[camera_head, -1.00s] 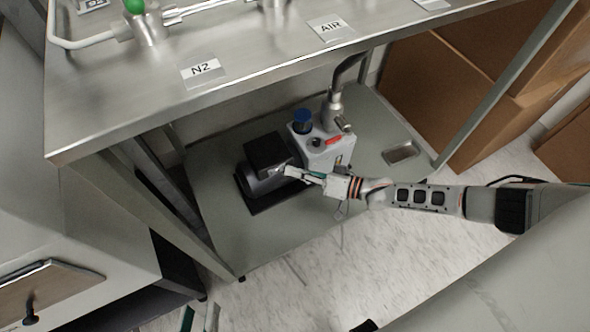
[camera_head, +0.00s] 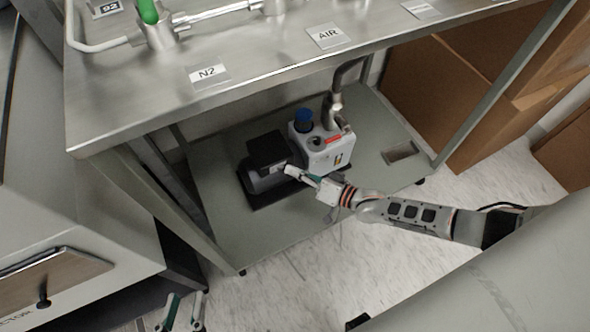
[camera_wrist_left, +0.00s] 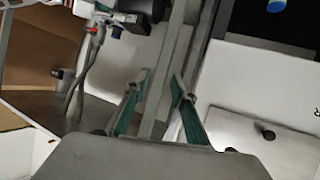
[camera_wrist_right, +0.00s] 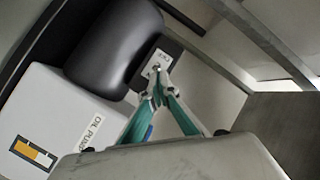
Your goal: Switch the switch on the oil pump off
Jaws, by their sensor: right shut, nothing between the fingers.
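The oil pump (camera_head: 318,153) stands on the lower shelf, with a grey-white body, a blue cap and a black motor (camera_head: 267,150). In the right wrist view its OIL PUMP label and black motor (camera_wrist_right: 118,42) show. A small white switch plate (camera_wrist_right: 161,56) sits on a dark box beside the motor. My right gripper (camera_wrist_right: 158,74) is shut and empty, its tips at the switch plate; contact and switch position are unclear. In the head view the right gripper (camera_head: 289,170) is at the pump's front. My left gripper (camera_head: 184,310) is open and empty, low in the view, away from the pump.
The metal table (camera_head: 250,85) with N2 and AIR labels overhangs the pump. Its legs (camera_head: 176,205) and the lower shelf (camera_head: 225,200) frame the space. A grey cabinet (camera_head: 60,190) stands at left, and cardboard boxes (camera_head: 440,90) at right. A curved pipe (camera_head: 334,105) rises from the pump.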

